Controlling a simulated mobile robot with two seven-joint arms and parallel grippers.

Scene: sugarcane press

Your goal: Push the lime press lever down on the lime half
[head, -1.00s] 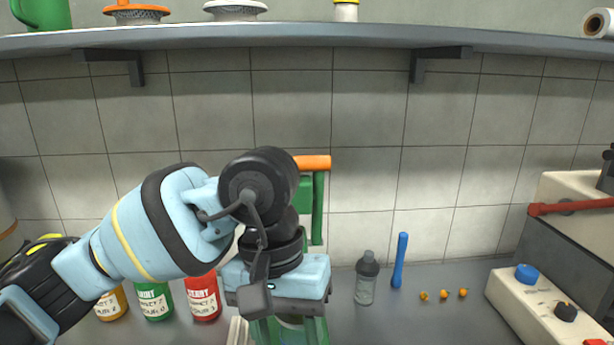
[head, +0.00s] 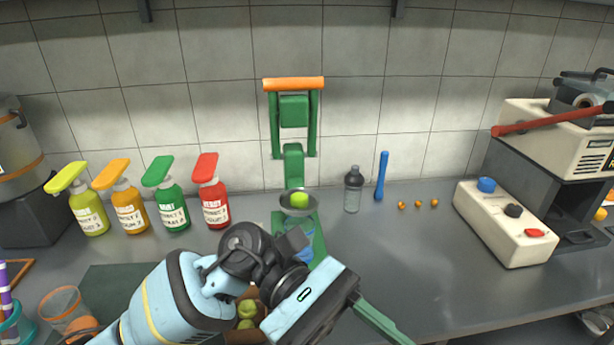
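The green lime press (head: 293,165) stands against the tiled wall at centre. Its lever (head: 293,84), with an orange handle bar, is raised. A bright green lime half (head: 299,200) sits in the press's grey cup, below the lever. My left gripper (head: 318,308) is at the bottom centre, in front of and below the press, apart from the lever. A green bar-like part sticks out from it to the lower right; its second finger is not visible, so its opening is unclear. My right gripper is out of view.
Several sauce bottles (head: 170,206) stand left of the press. A grey bottle (head: 354,190), a blue stick (head: 381,176) and small orange bits (head: 418,204) are to its right. A button box (head: 505,226) and a machine (head: 560,130) stand farther right. Limes (head: 246,317) show beside my arm.

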